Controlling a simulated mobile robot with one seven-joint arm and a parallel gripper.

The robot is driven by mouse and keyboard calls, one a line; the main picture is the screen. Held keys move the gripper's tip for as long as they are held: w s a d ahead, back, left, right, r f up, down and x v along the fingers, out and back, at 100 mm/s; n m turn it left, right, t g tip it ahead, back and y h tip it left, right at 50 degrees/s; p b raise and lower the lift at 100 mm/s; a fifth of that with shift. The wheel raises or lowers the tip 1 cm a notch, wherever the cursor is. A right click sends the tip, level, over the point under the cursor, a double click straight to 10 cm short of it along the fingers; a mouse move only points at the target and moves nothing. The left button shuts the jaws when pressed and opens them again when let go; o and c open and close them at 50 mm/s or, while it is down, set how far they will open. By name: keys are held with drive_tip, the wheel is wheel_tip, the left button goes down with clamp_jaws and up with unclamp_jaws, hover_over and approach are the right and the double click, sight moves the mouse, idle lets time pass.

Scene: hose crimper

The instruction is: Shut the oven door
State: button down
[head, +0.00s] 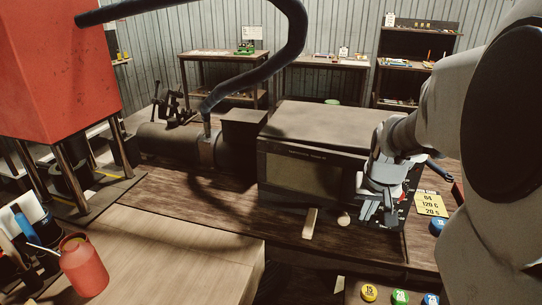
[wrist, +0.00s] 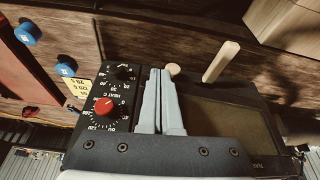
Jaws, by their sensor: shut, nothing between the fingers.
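The oven (head: 320,128) is a dark box on the wooden bench, with a glass-windowed door (head: 303,173) on its front. The door's pane (wrist: 238,121) also shows in the wrist view, right of my fingers. The door looks upright and close to the front face; I cannot tell whether a gap is left. My gripper (head: 375,212) is shut and empty in front of the oven's right side. In the wrist view its fingers (wrist: 160,75) lie between the door and the control panel with a red dial (wrist: 103,105). The gripper hides part of that panel in the head view.
A pale wooden bar (head: 310,223) and a small round pale piece (head: 344,219) are just before the oven. A yellow note (head: 431,204) and a blue button (head: 437,227) are to the right. A red canister (head: 84,266) stands at front left.

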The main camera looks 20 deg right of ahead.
idle(0.3)
drive_tip(key=w+d, duration=0.2)
drive_tip(key=d, duration=0.1)
drive_tip(key=shift+w+d, duration=0.1)
drive_tip(key=shift+w, duration=0.3)
drive_tip(key=shift+r, duration=0.1)
drive_tip(key=shift+s, duration=0.1)
